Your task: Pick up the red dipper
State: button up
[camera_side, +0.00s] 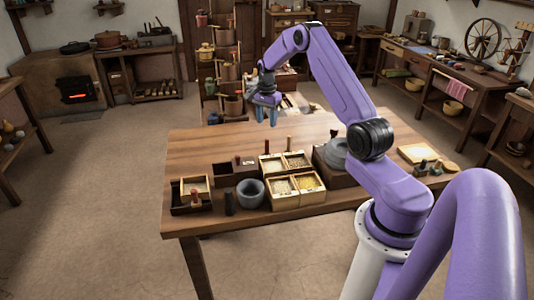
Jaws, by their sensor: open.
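My purple arm reaches over the far side of the wooden table (200,148). My gripper (267,120) points down with its fingers apart, and nothing shows between them. A thin red upright handle (289,143) stands at the back of a light wooden box with compartments (300,201), below and to the right of my gripper in the picture. A darker reddish handle (267,147) stands to its left. A small red piece (195,194) shows in the left tray. I cannot tell which of these is the red dipper. The lower ends of the handles are hidden or too small to make out.
A grey stone mortar (250,193) and a dark cylinder (229,203) stand at the table's front. A dark tray (190,208) is at left. A grey quern (337,152) sits right of the box, partly behind my arm. The table's back left is clear.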

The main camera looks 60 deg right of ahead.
aim_at(267, 146)
notch_tip(267, 146, down, 7)
jog(key=shift+f, duration=0.2)
jog(key=shift+s+f, duration=0.15)
jog(key=shift+f, duration=2.5)
grip_shut()
